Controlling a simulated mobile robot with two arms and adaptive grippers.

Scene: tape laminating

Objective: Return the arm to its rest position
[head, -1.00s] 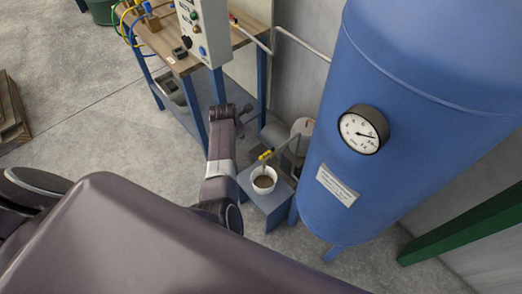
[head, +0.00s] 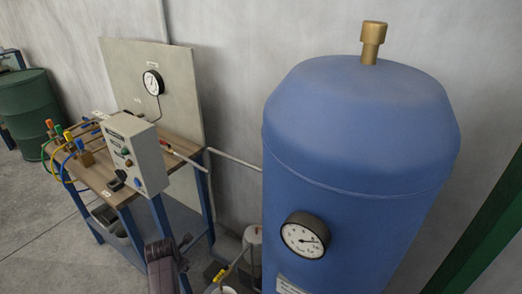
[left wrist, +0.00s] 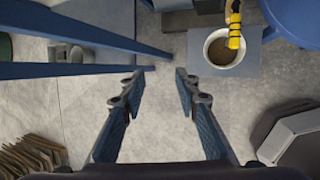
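My left gripper (left wrist: 158,78) is open and empty in the left wrist view, with bare concrete floor between its fingers. In the head view part of my left arm (head: 162,268) shows at the bottom edge, in front of the workbench; its gripper is small and partly hidden there. The right gripper is in neither view.
A blue tank (head: 350,150) with a gauge stands at right. A wooden-topped workbench (head: 95,175) carries a grey control box (head: 137,152) at left. In the left wrist view a white bucket (left wrist: 208,60) of brown liquid sits under a yellow valve (left wrist: 234,35), right of the gripper; blue bench legs (left wrist: 70,70) are left.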

